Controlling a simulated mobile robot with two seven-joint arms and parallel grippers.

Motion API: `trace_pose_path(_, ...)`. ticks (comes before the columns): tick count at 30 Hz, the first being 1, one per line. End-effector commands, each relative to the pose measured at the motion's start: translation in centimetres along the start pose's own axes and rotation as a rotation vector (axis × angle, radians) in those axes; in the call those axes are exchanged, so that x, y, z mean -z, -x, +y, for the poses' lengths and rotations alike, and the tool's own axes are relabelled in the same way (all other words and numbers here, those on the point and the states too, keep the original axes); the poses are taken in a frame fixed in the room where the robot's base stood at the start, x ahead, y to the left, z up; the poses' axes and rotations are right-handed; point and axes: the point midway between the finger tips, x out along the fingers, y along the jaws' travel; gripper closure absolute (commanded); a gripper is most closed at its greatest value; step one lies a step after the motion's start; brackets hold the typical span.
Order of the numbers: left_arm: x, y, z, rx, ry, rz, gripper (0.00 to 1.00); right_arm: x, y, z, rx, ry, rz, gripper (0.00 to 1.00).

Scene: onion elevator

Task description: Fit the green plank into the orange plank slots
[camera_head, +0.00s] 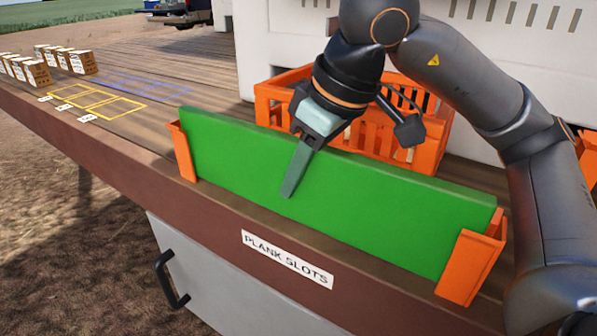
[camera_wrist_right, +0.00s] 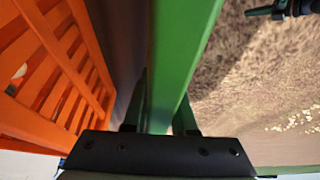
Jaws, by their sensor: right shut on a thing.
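The long green plank (camera_head: 370,205) stands upright on its long edge along the front of the wooden deck. Its left end is at the left orange slot (camera_head: 182,152) and its right end is at the right orange slot (camera_head: 470,268). Both ends look to be inside the slots, but I cannot tell whether the plank is fully down. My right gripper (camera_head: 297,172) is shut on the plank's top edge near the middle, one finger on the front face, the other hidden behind. The wrist view shows the plank (camera_wrist_right: 183,50) between the fingers. My left gripper is not in view.
An orange slatted crate (camera_head: 395,140) stands close behind the plank. A "PLANK SLOTS" label (camera_head: 287,259) is on the deck's front edge. Several small boxes (camera_head: 30,70) and yellow and blue outlines (camera_head: 95,100) are at the far left. The deck between them is clear.

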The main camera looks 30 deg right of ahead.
Motion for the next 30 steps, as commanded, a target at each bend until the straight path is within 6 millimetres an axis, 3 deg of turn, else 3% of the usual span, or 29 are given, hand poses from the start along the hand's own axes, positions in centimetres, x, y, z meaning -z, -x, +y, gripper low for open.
trace_pose_path(5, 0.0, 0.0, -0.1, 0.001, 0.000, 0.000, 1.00, 0.1, 0.1, 0.0, 0.000, 0.000, 0.004, 1.00)
trace_pose_path(6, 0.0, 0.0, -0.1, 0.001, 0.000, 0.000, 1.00, 0.1, 0.1, 0.0, 0.000, 0.000, 0.004, 0.72)
trace_pose_path(15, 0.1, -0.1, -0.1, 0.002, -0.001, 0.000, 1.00, 0.0, 0.1, 0.0, 0.000, 0.000, 0.002, 0.40)
trace_pose_path(23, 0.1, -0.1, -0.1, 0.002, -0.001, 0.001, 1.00, 0.0, 0.1, 0.0, 0.000, 0.000, -0.002, 0.40)
trace_pose_path(30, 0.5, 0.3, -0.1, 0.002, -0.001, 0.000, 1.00, 0.2, 3.5, 0.0, 0.001, 0.000, 0.003, 0.40)
